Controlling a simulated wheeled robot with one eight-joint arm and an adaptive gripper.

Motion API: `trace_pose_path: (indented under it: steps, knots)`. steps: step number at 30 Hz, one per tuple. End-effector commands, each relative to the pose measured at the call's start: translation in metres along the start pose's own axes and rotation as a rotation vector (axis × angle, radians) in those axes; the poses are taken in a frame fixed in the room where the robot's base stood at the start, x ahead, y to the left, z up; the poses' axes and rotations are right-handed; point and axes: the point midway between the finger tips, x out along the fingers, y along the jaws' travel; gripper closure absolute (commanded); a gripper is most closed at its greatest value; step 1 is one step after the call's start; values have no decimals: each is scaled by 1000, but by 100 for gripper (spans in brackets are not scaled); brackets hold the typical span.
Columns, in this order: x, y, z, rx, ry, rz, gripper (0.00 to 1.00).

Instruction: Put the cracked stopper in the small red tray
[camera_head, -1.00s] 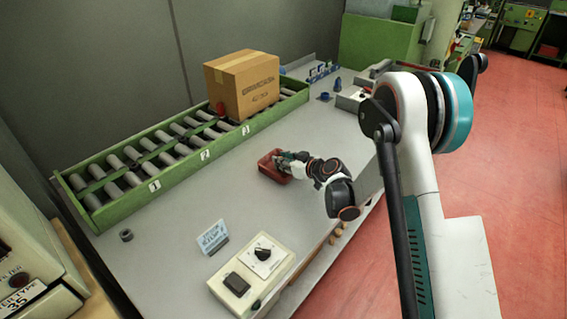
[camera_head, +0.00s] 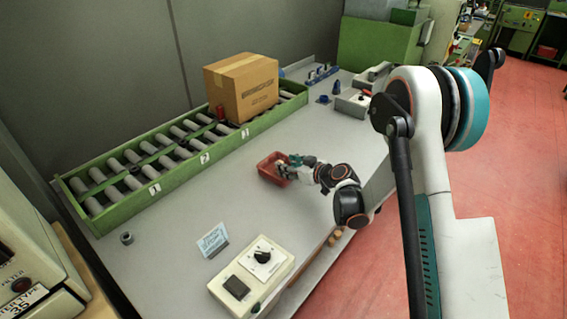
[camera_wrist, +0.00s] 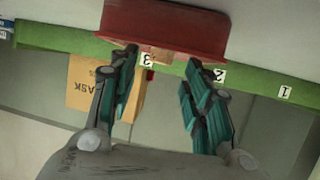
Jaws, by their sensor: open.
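The small red tray (camera_head: 266,170) sits on the grey bench near its middle. My gripper (camera_head: 285,164) is at the tray's right side, its fingers reaching over the rim. In the wrist view the tray (camera_wrist: 165,25) fills the top, and my gripper's (camera_wrist: 161,68) two teal fingers stand wide apart below it. A small light-brown patch (camera_wrist: 162,56) shows at the tray's edge between the fingertips. It may be a cork stopper, but I cannot tell whether it is cracked. The fingers are not closed on it.
Brown cork-like pieces (camera_head: 335,237) lie at the bench's front edge. A control box (camera_head: 252,270) and a small sign (camera_head: 212,240) stand at the front left. A green roller conveyor (camera_head: 185,150) carries a cardboard box (camera_head: 241,88) along the back. The bench's left middle is clear.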

Motion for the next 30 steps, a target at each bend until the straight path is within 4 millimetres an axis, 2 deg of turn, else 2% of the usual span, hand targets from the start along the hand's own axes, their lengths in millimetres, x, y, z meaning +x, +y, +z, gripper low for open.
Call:
trace_pose_path:
  steps: [3, 9, 15, 22, 26, 30]
  knots:
    - [-29, 1, -2, 0, 0, 3, 55]
    - [-64, 0, -2, 0, 0, 1, 55]
    - [-82, 0, -1, 0, 0, 1, 55]
    - [-86, 0, -2, 2, -4, 1, 55]
    - [-97, -1, -16, 19, -30, 7, 55]
    - [-123, -6, -42, 59, -90, 26, 55]
